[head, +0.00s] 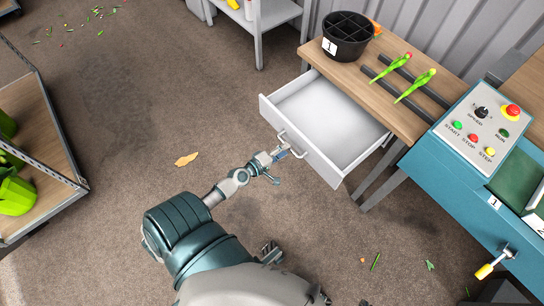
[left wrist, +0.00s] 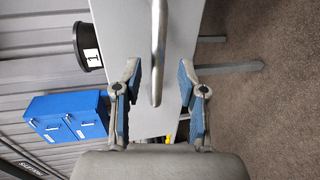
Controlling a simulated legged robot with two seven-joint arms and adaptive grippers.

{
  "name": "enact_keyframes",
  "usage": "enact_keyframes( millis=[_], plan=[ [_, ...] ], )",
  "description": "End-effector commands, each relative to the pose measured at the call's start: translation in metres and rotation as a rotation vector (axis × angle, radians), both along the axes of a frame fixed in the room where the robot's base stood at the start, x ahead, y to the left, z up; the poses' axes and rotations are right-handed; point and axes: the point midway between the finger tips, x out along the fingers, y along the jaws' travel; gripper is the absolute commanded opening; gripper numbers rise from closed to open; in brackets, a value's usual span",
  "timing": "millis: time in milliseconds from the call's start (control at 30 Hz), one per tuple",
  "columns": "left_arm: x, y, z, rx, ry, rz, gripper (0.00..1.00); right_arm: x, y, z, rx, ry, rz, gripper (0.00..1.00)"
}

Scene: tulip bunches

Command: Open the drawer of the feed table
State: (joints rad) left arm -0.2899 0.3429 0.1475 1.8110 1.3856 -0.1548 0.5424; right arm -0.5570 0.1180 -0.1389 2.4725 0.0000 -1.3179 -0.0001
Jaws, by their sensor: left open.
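The feed table (head: 352,78) has a wooden top and stands at the upper right of the head view. Its white drawer (head: 318,112) is pulled well out and looks empty inside. The bar handle (head: 296,147) is on the drawer's front panel. My left gripper (head: 276,156) is at the handle. In the left wrist view the left gripper (left wrist: 159,78) is open, with the metal handle (left wrist: 160,40) between its two blue-padded fingers and a gap on each side.
A black divided pot (head: 348,36) and two tulips (head: 414,84) are on the table top. A teal machine with a control panel (head: 482,125) stands at right. A shelf with green pots (head: 38,150) is at left. The brown floor between is mostly clear.

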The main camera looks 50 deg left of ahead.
Motion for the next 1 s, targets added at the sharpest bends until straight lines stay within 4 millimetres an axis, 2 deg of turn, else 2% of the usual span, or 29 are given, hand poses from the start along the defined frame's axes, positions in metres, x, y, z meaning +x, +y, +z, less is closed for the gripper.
enact_keyframes(
  millis=[100, 300, 400, 567, 1000],
  plan=[
    [-0.029, 0.002, 0.004, 0.004, 0.007, -0.004, 0.41, 0.000, 0.000, 0.000, 0.000, 0.000, 0.000, 0.00],
    [-0.064, 0.005, 0.011, -0.003, 0.004, 0.002, 0.41, 0.000, 0.000, 0.000, 0.000, 0.000, 0.000, 0.00],
    [-0.076, 0.006, 0.014, -0.003, 0.004, 0.001, 0.41, 0.000, 0.000, 0.000, 0.000, 0.000, 0.000, 0.00],
    [-0.083, 0.007, 0.016, 0.000, 0.003, -0.002, 0.41, 0.000, 0.000, 0.000, 0.000, 0.000, 0.000, 0.00],
    [-0.082, 0.007, 0.016, 0.000, 0.003, -0.002, 0.41, 0.001, 0.000, 0.000, 0.000, -0.001, 0.000, 0.00]
  ],
)
